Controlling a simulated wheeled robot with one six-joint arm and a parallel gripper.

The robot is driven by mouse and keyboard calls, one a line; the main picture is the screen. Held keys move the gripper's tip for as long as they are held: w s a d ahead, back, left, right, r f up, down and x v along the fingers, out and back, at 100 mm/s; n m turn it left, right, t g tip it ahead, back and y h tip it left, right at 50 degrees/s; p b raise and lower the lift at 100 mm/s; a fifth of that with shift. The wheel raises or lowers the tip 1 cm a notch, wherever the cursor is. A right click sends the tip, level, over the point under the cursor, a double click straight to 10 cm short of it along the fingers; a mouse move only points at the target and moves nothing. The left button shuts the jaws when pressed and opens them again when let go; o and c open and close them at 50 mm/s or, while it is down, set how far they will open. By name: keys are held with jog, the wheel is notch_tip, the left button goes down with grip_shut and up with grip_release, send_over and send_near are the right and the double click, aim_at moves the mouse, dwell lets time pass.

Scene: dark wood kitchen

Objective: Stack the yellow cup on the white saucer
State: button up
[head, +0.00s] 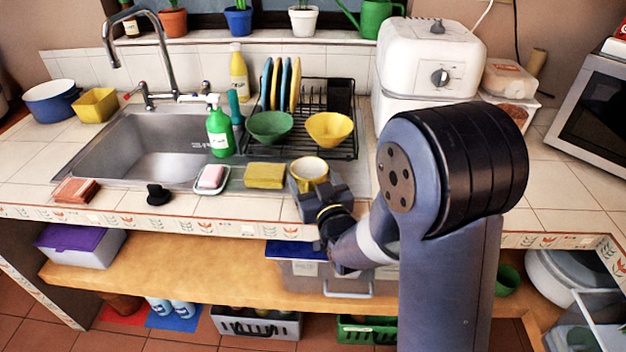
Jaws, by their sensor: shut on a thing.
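The yellow cup (309,168) is at the counter's front, right of the yellow sponge, with its opening facing up. My gripper (308,186) reaches it from the front right and is shut on it. The gripper hides the cup's lower part, so I cannot tell whether the cup touches the counter. I cannot make out a white saucer; my arm hides part of the counter to the right.
A yellow sponge (264,175) and a soap dish (199,187) with pink soap lie left of the cup. Behind stands a dark dish rack (345,105) with green and yellow bowls. The sink (150,150) is at left, a white appliance (425,65) at back right.

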jog(key=shift+f+b, duration=0.15)
jog(key=shift+b, duration=0.15)
jog(key=o, duration=1.1)
